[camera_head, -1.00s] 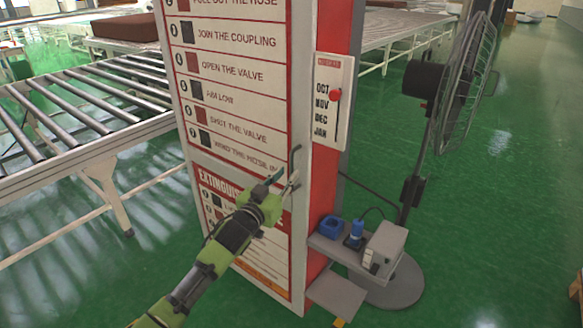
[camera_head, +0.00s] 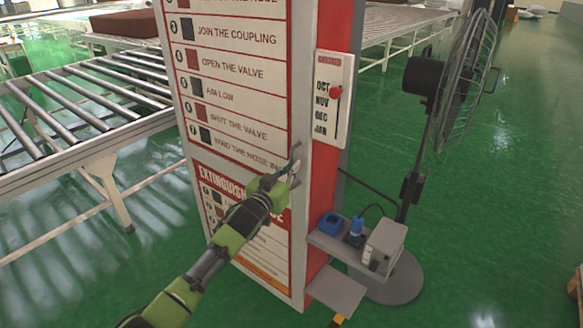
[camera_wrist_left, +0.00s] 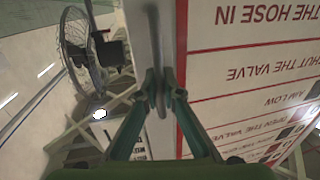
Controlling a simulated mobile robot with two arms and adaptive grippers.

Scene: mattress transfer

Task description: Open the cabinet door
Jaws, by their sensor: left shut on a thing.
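The cabinet door (camera_head: 228,75) is a tall white panel with red borders and printed instructions, and it looks shut. Its handle (camera_head: 296,160) is a thin upright grey bar near the door's right edge. My left gripper (camera_head: 288,173) reaches in from the lower left to that handle. In the left wrist view, both fingers of the gripper (camera_wrist_left: 160,98) close in on the handle (camera_wrist_left: 157,75) from either side, and it is shut on it. The door's printed face (camera_wrist_left: 240,75) fills the right of that view. My right gripper is not in view.
A red cabinet side carries a white month sign (camera_head: 331,100). A small grey shelf (camera_head: 335,242) with blue items and a grey box (camera_head: 383,245) juts out at the lower right. A standing fan (camera_head: 465,85) is behind it. A roller conveyor (camera_head: 75,115) stands left. Green floor is open at right.

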